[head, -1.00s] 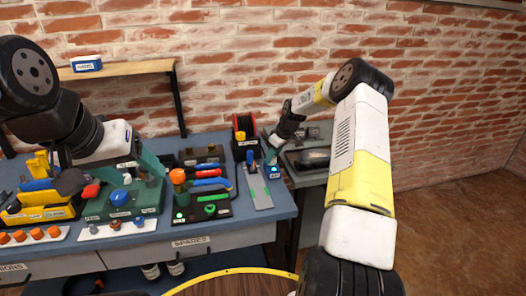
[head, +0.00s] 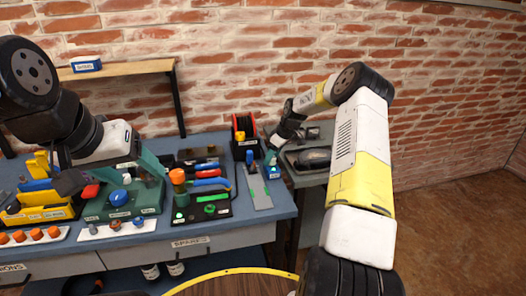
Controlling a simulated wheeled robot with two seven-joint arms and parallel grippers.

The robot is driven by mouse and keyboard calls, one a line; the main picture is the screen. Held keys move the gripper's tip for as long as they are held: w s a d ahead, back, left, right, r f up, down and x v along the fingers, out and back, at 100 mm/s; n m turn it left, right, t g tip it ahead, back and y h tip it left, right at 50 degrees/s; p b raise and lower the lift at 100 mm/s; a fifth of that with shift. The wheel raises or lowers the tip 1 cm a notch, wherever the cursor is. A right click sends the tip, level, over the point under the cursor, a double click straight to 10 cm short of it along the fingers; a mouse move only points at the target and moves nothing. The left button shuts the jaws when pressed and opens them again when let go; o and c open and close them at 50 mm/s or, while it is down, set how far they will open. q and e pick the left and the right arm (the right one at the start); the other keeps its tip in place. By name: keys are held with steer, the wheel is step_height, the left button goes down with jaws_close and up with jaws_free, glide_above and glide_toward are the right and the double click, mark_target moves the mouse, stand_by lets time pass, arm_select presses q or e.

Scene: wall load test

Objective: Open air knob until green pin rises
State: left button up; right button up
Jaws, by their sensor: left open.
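A round blue knob (head: 119,197) stands on a dark green block (head: 149,200) on the blue bench; I take it for the air knob. My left gripper (head: 118,178) is open just above this knob, with its fingers spread to either side; contact cannot be told. I cannot make out a green pin on the block. My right gripper (head: 271,157) is at the bench's right end, close above a small blue part (head: 274,172). Its jaws are too small to read.
An orange-topped post (head: 177,177) and a black tray (head: 217,208) with a green part are right of the block. A white strip (head: 96,232) with small knobs lies in front. A yellow bin (head: 38,213) stands left. A black spool box (head: 245,148) is behind.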

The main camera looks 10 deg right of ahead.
mark_target(278, 166)
steer(key=v, duration=0.7)
steer(key=shift+r, duration=0.4)
